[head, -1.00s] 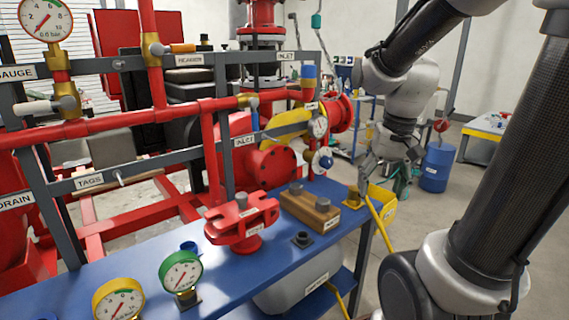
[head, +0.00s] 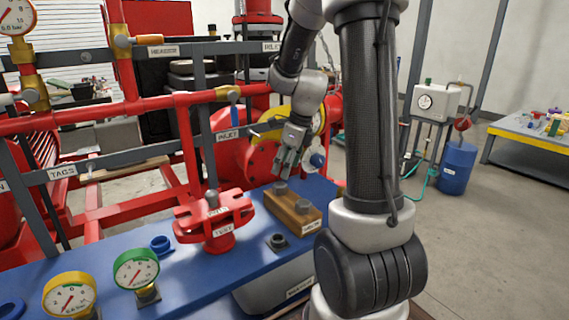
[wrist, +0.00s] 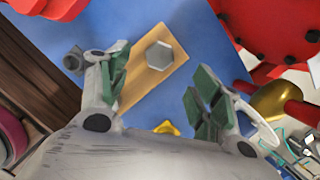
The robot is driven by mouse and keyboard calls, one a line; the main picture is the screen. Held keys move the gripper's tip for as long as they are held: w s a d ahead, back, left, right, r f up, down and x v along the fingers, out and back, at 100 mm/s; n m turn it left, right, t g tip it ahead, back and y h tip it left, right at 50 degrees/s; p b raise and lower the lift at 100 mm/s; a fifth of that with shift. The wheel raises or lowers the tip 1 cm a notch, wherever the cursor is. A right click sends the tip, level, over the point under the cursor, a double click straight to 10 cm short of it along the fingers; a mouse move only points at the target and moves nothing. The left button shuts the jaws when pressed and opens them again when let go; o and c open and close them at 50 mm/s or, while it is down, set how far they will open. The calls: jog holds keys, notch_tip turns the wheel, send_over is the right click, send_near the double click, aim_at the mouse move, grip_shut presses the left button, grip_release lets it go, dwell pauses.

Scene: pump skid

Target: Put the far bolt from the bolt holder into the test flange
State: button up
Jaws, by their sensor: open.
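My gripper (head: 287,168) is open and empty, just above the far end of the holder. In the wrist view, a grey hex bolt head (wrist: 159,55) on the tan holder (wrist: 137,88) shows between and beyond the open green-padded fingers of my gripper (wrist: 160,76). The red test flange (head: 220,232) stands left of the holder, with a grey bolt (head: 212,198) on top.
A small dark socket piece (head: 278,241) sits in front of the holder. Green (head: 136,270) and yellow (head: 69,294) gauges and a blue ring (head: 161,244) are on the table's left. Red piping and a yellow-rimmed wheel stand close behind my gripper.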

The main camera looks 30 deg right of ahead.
aim_at(280, 184)
jog(key=x, duration=0.7)
jog(key=shift+f, duration=0.25)
jog(key=c, duration=1.1)
jog(key=shift+o, duration=1)
jog(key=shift+c, duration=1.1)
jog(key=shift+r, duration=3.55)
